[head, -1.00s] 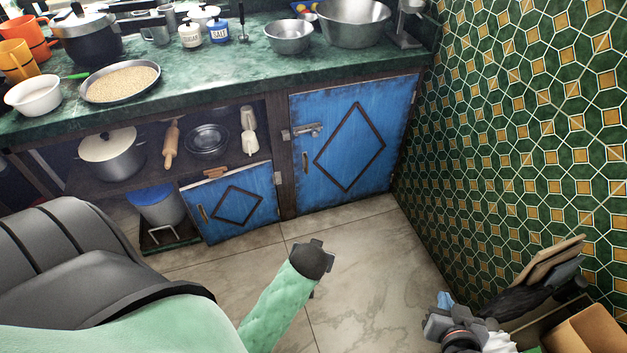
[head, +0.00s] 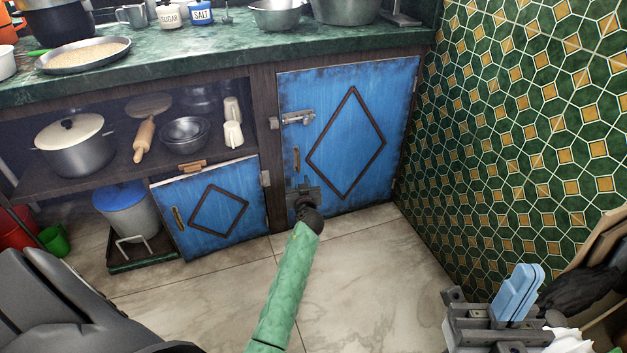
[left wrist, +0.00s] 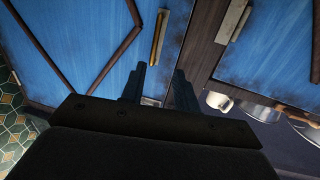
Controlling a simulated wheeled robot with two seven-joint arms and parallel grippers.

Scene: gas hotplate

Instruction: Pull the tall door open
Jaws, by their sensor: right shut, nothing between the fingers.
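The tall door (head: 390,100) is a blue cupboard door with a dark diamond frame, and it looks closed. Its slim vertical brass handle (head: 296,160) is near its left edge. My left gripper (head: 303,190) is in front of the door's lower left part, just below the handle. In the left wrist view the fingers (left wrist: 159,85) are apart with nothing held, and the handle (left wrist: 160,35) lies beyond their tips. My right gripper (head: 517,292) is at the lower right, its light blue fingers together and empty, away from the door.
A metal latch (head: 298,118) sits at the tall door's upper left. A smaller blue door (head: 175,205) is to the left, below an open shelf with a pot (head: 75,150). The green tiled wall (head: 510,130) bounds the right side. Tiled floor (head: 360,270) in front is clear.

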